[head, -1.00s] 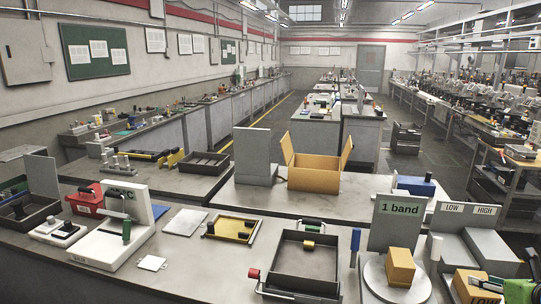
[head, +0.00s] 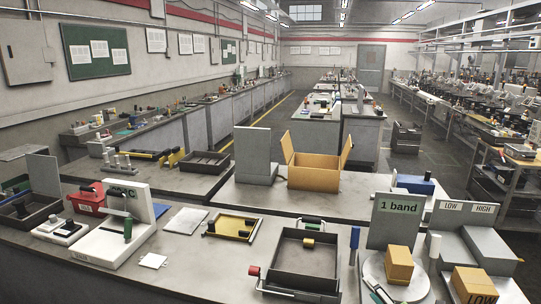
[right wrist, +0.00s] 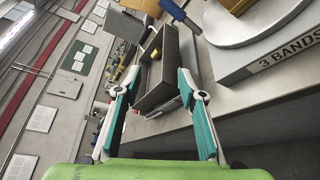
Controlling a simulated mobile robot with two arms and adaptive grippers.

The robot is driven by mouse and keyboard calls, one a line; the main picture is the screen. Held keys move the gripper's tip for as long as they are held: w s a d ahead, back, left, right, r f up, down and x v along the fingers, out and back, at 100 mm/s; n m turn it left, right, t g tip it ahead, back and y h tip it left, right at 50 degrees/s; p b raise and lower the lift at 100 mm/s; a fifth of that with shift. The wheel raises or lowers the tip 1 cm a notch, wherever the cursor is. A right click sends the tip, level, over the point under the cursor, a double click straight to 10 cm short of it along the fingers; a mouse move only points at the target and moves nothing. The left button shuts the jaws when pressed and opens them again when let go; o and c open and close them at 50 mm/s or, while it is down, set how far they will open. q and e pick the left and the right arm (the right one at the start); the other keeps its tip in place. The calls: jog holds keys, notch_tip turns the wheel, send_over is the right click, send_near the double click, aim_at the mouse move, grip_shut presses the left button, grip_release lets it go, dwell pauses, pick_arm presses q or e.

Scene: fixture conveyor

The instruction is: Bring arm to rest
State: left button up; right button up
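My right gripper (head: 381,294) only just shows at the bottom edge of the head view, in front of the turntable (head: 408,288). In the right wrist view the right gripper (right wrist: 157,82) has its two teal-padded fingers spread wide with nothing between them. Beyond the fingers lies the dark tray (right wrist: 158,70), apart from them as far as I can tell. Most of the right arm is hidden below the head view. My left gripper and arm are not in view.
A yellow box (head: 399,265) sits on the turntable by the "1 band" panel (head: 399,207). Another yellow box (head: 473,285) stands at the LOW/HIGH fixture (head: 490,250). The dark tray (head: 306,281) and a white scale (head: 100,248) share the front bench.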

jog(key=s+a+f+m+g+h, duration=0.1)
jog(key=s+a+f+m+g, duration=0.25)
jog(key=s+m, duration=0.65)
jog(key=s+a+f+m+g+h, duration=0.15)
jog(key=s+f+m+g, duration=0.3)
jog(key=s, duration=1.05)
jog(key=s+a+f+m+g, duration=0.35)
jog(key=s+m, duration=0.55)
jog(key=s, duration=0.3)
notch_tip(320, 180, down, 29)
jog(key=s+g+b, duration=0.2)
jog(key=s+b, duration=0.1)
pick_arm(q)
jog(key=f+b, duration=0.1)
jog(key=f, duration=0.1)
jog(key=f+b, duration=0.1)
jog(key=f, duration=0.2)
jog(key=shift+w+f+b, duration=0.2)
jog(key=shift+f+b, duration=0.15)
pick_arm(e)
jog(key=s+d+f, duration=0.2)
jog(key=s+f, duration=0.6)
jog(key=f, duration=0.1)
jog(key=s+d+f+g, duration=0.1)
jog(key=s+f, duration=0.7)
jog(key=f, duration=0.2)
jog(key=shift+s+d+n, duration=0.25)
jog(key=shift+d+n, duration=0.1)
jog(key=shift+n, duration=0.1)
